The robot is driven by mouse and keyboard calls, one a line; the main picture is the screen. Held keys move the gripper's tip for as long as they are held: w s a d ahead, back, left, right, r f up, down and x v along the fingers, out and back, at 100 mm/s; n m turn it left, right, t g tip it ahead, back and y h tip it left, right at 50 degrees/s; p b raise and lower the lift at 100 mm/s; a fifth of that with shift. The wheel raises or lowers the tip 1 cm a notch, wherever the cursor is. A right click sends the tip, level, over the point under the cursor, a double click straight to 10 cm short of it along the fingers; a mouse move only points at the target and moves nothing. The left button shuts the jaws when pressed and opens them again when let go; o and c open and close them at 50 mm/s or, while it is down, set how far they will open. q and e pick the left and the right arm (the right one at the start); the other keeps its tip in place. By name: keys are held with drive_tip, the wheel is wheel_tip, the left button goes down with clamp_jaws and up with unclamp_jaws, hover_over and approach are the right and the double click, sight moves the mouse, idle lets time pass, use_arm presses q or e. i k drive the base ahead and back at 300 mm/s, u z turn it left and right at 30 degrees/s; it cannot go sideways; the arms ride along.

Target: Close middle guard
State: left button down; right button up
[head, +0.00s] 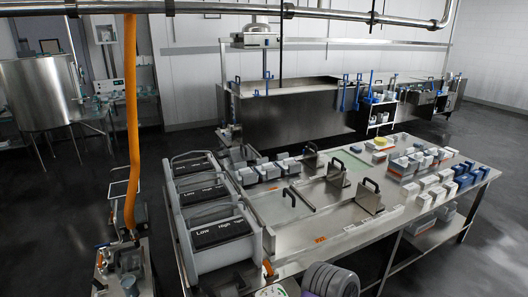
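A cheese press (222,258) with three grey units in a row stands left of centre in the head view, at the left end of the steel table. Each unit has a dark sloped panel; "Low" and "High" can be read on the nearest. The middle unit (203,193) sits between the far unit (193,165) and the near unit (222,232), which partly hides it. Light grey rails or frames show around the units. I cannot tell which part is the middle guard or how far open it is. Neither of my grippers shows in this view.
An orange hose (132,120) hangs down left of the press. Steel plates with black handles (370,196) and white and grey moulds (428,182) stand on the table (300,235). Grey ribbed discs (330,280) are at the bottom edge. Dark floor is open at right.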

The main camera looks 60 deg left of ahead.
sight(229, 170)
drive_tip(key=z, duration=0.05)
drive_tip(key=i, duration=1.95)
drive_tip(key=u, duration=2.5)
